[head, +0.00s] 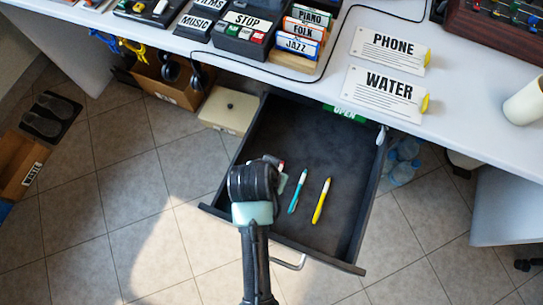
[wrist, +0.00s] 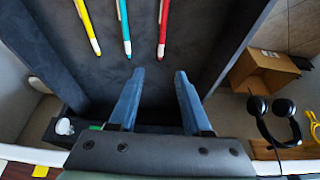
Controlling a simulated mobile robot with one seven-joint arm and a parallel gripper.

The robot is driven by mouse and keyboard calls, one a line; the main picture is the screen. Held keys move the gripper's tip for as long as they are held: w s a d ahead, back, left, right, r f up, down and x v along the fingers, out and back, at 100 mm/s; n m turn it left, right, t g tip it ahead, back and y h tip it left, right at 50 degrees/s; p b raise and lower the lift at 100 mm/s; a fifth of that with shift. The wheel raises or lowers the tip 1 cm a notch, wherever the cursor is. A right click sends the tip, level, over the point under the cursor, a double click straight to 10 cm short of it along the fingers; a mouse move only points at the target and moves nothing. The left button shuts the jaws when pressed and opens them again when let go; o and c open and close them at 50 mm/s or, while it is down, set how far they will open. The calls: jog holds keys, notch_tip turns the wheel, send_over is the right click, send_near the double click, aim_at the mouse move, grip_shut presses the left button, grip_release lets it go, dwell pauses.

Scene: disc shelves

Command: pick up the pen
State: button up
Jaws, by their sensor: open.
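Three pens lie apart on the dark floor of the open drawer (head: 262,140). A teal pen (head: 298,191) and a yellow pen (head: 321,200) show in the head view, right of my arm's end. In the wrist view there are a yellow pen (wrist: 88,25), a teal pen (wrist: 124,28) and a red pen (wrist: 163,28). The red pen is mostly hidden behind my arm in the head view. My gripper (wrist: 160,73) is open and empty, its blue fingers apart. The red pen's tip is ahead of the gap between them in the wrist view. Which pen is meant cannot be told.
The drawer's walls enclose the pens. A cardboard box (wrist: 262,70) and headphones (wrist: 272,122) are outside the drawer.

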jog(key=b+x, duration=0.1)
jog(key=x, duration=0.5)
jog(key=shift+w+f+b, duration=0.1)
jog(key=shift+w+b, duration=0.1)
jog(key=shift+b, duration=0.2)
jog(key=b+x, duration=0.1)
jog(key=x, duration=0.1)
jog(key=s+b+x, duration=0.1)
jog(key=x, duration=0.1)
jog(key=shift+w+a+f, duration=0.1)
jog(key=shift+a+f, duration=0.05)
jog(key=shift+f, duration=0.2)
jog(key=shift+w+f, duration=0.2)
jog(key=shift+f, duration=0.15)
jog(key=shift+f, duration=0.1)
grip_shut()
